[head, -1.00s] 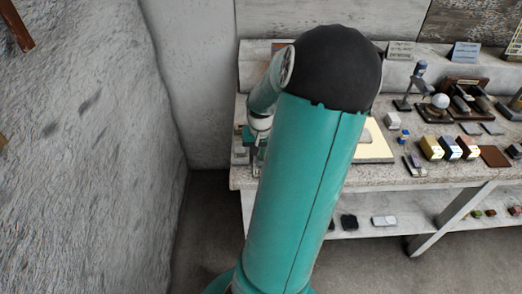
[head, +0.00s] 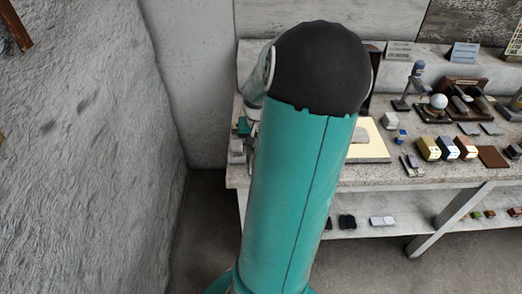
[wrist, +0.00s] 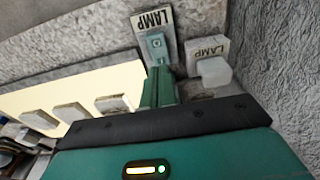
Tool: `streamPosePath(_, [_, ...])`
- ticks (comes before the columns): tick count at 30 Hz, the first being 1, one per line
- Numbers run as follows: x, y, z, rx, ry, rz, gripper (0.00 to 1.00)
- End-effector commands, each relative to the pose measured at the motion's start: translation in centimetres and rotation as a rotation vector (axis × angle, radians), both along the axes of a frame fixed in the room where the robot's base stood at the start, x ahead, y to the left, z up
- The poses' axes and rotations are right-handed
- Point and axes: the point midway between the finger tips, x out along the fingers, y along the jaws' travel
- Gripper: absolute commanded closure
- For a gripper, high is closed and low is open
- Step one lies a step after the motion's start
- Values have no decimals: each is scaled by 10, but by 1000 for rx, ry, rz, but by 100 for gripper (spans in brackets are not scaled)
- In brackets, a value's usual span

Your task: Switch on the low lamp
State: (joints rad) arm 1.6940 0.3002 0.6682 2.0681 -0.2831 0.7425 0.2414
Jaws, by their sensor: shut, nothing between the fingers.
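In the wrist view a teal switch box (wrist: 155,46) sits on a plate (wrist: 142,22) marked LAMP, which shows upside down. A second LAMP label (wrist: 207,48) stands to its right, with a pale grey block (wrist: 214,72) by it. My gripper (wrist: 161,84) is shut and empty, its green fingers pointing at the teal box. Whether they touch it, I cannot tell. In the head view my arm hides the gripper; a small teal part shows at the bench's left end. Which lamp is the low one is not clear.
A cream panel (wrist: 75,92) with several pale blocks lies left of my fingers; the panel (head: 368,143) also shows on the bench (head: 300,182). A white globe (head: 438,101) and several small boxes stand to the right. A rough wall (head: 80,150) closes the left side.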

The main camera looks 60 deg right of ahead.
Motion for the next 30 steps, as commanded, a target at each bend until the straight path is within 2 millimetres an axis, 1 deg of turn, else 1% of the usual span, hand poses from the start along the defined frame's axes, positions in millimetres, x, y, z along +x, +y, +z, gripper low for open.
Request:
streamPosePath(3, [9, -1, 11, -1, -2, 3, 100])
streamPosePath(9, [16, -7, 51, -5, -1, 3, 100])
streamPosePath(15, [20, -13, 88, -3, -2, 3, 100])
streamPosePath(18, [20, -15, 100, -1, -2, 2, 100])
streamPosePath(22, [20, -16, 107, 1, -2, 2, 100])
streamPosePath(30, [18, -16, 108, 1, -2, 2, 100])
